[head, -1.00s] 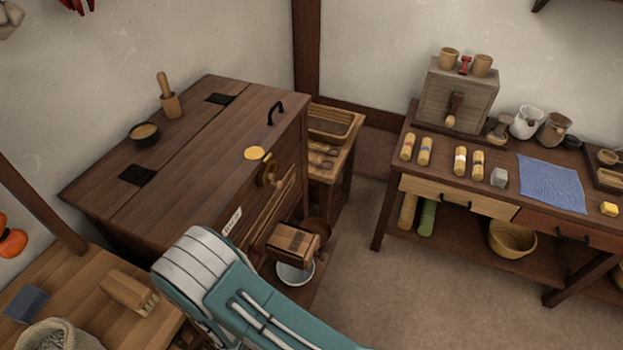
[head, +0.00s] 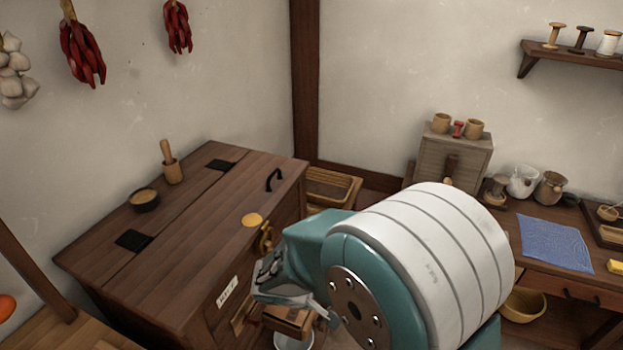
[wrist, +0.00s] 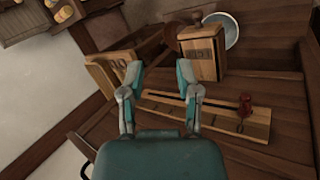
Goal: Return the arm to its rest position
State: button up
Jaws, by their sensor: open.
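My gripper (wrist: 158,74) is open in the wrist view, its two teal fingers apart with nothing between them. The wrist end is beside the front of the dark chest (head: 160,260). The fingertips are hard to make out there.
A small wooden box (head: 288,320) and a white bowl (head: 294,341) are close below my wrist; the box (wrist: 201,52) also shows in the wrist view. A workbench with a blue cloth (head: 553,243) stands at right. A mortar (head: 172,172) stands on the chest.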

jog(key=s+d+r+m+y, duration=0.1)
jog(key=s+d+r+m, duration=0.2)
jog(key=d+r, duration=0.35)
jog(key=s+d+r+m+y, duration=0.1)
jog(key=s+d+r+m, duration=0.3)
jog(key=r, duration=0.3)
jog(key=s+d+r+m+t+y, duration=0.1)
jog(key=s+d+r+m+y, duration=0.1)
jog(key=s+r, duration=0.5)
jog(key=s+d, duration=0.1)
jog(key=s, duration=0.2)
jog(key=shift+d+m+y, duration=0.3)
jog(key=shift+d, duration=0.05)
